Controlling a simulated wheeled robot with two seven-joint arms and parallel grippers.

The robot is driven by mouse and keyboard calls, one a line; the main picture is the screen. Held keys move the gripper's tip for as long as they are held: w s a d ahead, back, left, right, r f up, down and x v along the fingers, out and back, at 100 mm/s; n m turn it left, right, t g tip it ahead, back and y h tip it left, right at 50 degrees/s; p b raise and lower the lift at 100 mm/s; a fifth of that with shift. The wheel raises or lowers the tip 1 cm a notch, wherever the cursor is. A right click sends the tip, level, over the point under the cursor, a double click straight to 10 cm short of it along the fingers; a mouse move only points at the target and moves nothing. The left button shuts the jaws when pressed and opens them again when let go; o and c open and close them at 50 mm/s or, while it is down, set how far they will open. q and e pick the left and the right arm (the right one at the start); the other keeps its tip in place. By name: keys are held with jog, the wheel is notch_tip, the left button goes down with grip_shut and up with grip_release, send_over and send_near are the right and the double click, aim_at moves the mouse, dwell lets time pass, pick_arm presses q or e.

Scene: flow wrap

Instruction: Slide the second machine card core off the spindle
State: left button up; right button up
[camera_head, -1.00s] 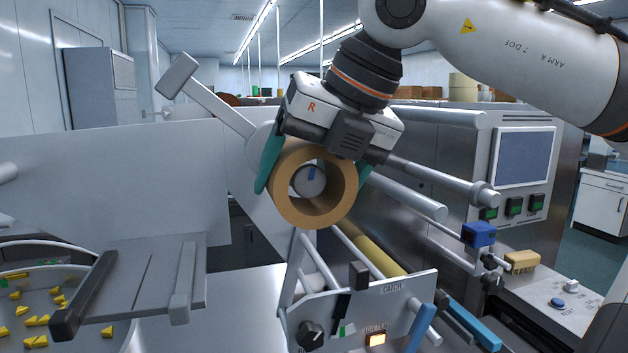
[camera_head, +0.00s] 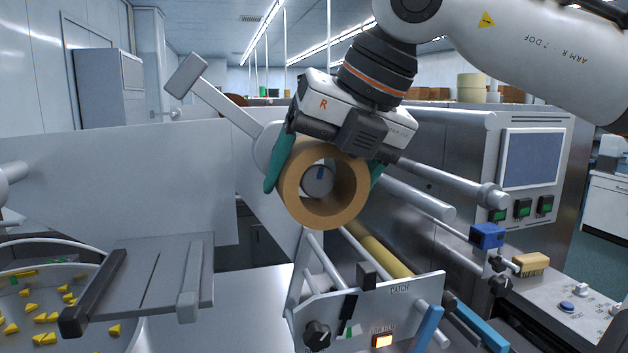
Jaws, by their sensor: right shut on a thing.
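The card core (camera_head: 293,201) is a thick tan cardboard ring, seen nearly end-on, with its open bore facing me. My right gripper (camera_head: 322,179) comes down from above and is shut on it, with a green finger on either side. I cannot tell how far along the spindle the core sits. My left gripper is not in view.
Below the core is a panel (camera_head: 362,311) with a black knob and lit orange button. Silver rollers (camera_head: 440,182) run to the right. A screen (camera_head: 532,158) is at right. A grey plate (camera_head: 150,280) and a bowl of yellow pieces (camera_head: 40,335) are at lower left.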

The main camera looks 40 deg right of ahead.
aim_at(348, 196)
jog(key=s+a, duration=0.1)
jog(key=s, duration=0.1)
jog(key=s+a, duration=0.1)
jog(key=s, duration=0.1)
jog(key=s+a+b, duration=0.1)
jog(key=s, duration=0.2)
jog(key=shift+a+r, duration=0.4)
dwell(0.5)
